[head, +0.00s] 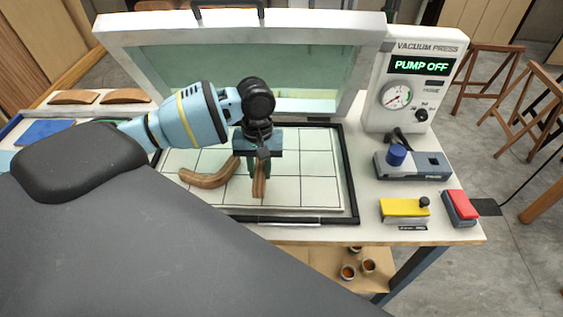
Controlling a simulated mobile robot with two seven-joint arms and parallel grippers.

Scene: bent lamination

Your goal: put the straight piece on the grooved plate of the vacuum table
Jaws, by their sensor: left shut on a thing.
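The grooved plate (318,186) is pale with dark grid lines and lies in the black-framed bed of the vacuum table. My left gripper (259,176) points down over the middle of the plate. It is shut on the straight piece (260,188), a short brown wooden strip whose near end shows below the fingers. The fingers hide the rest of the strip. I cannot tell whether the strip touches the plate. My right gripper is not in view.
A curved wooden piece (210,176) lies on the plate just left of the gripper. The raised lid (130,38) stands behind. The press panel (421,67) reads PUMP OFF. A blue-knob valve (397,156), a yellow block (402,209) and a red-topped block (461,205) stand at right. Bare plate lies right of the gripper.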

